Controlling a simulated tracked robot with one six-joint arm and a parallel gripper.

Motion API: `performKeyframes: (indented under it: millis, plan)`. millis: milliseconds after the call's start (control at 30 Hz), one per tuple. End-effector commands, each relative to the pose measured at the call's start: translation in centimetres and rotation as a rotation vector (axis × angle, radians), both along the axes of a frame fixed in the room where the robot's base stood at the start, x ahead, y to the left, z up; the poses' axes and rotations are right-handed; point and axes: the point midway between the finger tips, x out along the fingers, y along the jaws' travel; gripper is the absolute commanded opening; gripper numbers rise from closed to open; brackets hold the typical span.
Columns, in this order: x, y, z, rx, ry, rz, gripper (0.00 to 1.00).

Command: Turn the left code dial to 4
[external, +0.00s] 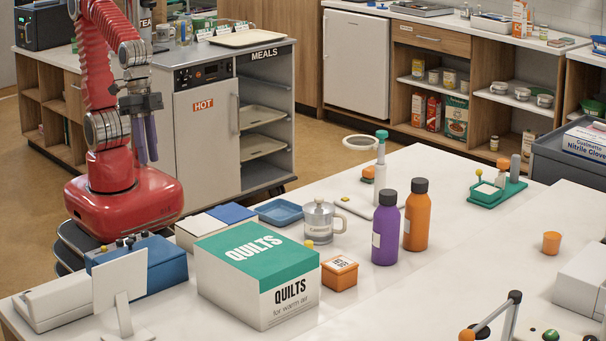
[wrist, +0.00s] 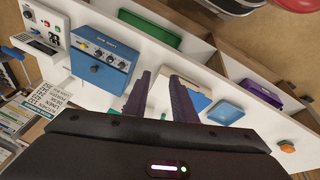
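A blue box (external: 165,262) stands on the white counter at the lower left of the external view, partly hidden by a white upright panel. The dials' numbers are too small to read. My gripper (external: 146,158) hangs fingers down, above and apart from the box. In the wrist view my gripper (wrist: 160,94) has its two purple fingers apart with nothing between them.
A quilts box (external: 225,275) stands right of the blue box in the external view. A blue tray (external: 280,212), a clear jug (external: 319,228), an orange box (external: 339,273) and purple (external: 385,235) and orange (external: 417,220) bottles stand farther right. A white device (wrist: 42,35) adjoins the blue box.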

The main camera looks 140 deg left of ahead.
Motion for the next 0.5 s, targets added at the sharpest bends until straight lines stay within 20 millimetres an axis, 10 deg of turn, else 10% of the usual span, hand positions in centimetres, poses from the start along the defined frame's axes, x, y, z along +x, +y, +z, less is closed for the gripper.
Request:
performKeyframes:
  millis: [500]
  plan:
    - [3.7, -3.8, -0.9, -0.266, 0.135, 0.667, 0.23]
